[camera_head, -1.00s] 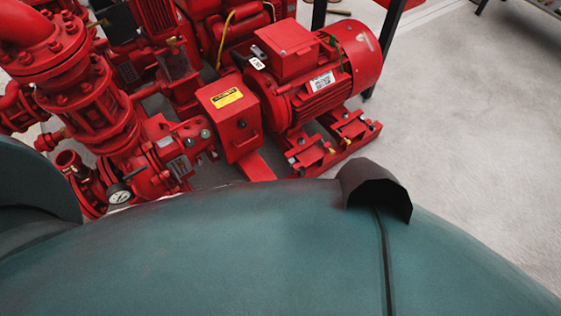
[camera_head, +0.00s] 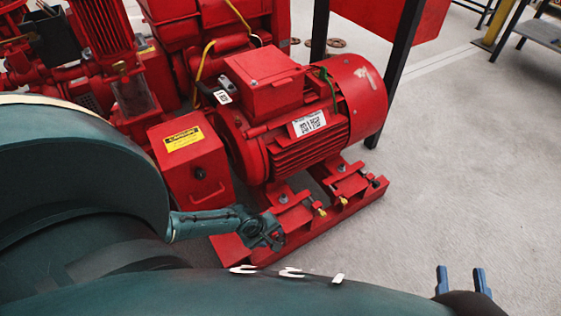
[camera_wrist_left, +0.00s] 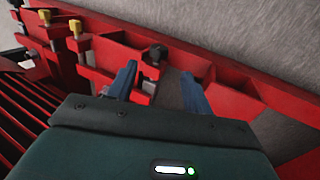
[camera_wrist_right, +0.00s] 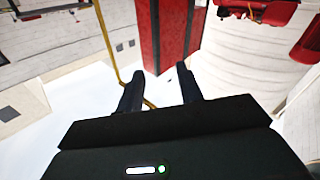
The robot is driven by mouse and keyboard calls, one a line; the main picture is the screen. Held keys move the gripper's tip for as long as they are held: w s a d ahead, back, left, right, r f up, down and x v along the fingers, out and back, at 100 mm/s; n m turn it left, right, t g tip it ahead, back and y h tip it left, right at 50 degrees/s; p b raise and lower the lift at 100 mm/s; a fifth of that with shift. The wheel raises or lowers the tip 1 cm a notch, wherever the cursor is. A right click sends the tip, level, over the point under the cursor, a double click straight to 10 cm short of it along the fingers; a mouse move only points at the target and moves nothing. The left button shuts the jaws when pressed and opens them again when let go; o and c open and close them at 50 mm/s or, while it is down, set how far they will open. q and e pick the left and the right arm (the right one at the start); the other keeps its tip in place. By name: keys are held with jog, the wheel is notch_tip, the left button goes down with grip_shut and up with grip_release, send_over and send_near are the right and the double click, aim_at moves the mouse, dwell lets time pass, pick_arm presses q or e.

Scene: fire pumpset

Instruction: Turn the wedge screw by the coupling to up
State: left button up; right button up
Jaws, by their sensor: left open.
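My left gripper (camera_head: 268,234) is at the near left end of the red motor base rail (camera_head: 335,222), and its fingers are hard to make out there. In the left wrist view the open blue fingers (camera_wrist_left: 158,72) stand apart. A dark-headed screw (camera_wrist_left: 154,54) shows between and just beyond their tips; contact cannot be told. The red coupling guard (camera_head: 190,165) with a yellow label is left of the motor. My right gripper (camera_head: 461,277) is at the lower right, open and empty. Its spread fingers also show in the right wrist view (camera_wrist_right: 159,76).
The red motor (camera_head: 310,110) stands on the rail. Brass screws (camera_head: 322,212) sit along the rail and show in the left wrist view (camera_wrist_left: 75,28). Black posts (camera_head: 400,70) stand behind. The floor (camera_head: 470,160) at right is clear.

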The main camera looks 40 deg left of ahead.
pick_arm(q)
jog(key=b+x, duration=0.4)
jog(key=x, duration=0.3)
jog(key=shift+f, duration=0.1)
jog(key=shift+w+d+f+b, duration=0.1)
jog(key=shift+w+f+b, duration=0.25)
jog(key=shift+f+b, duration=0.3)
pick_arm(e)
jog(key=shift+w+a+f+m+t+y, duration=0.1)
jog(key=shift+a+m+t+y, duration=0.2)
jog(key=shift+a+t+y, duration=0.35)
pick_arm(q)
jog(key=shift+r, duration=0.1)
jog(key=shift+c, duration=0.4)
jog(key=c, duration=0.9)
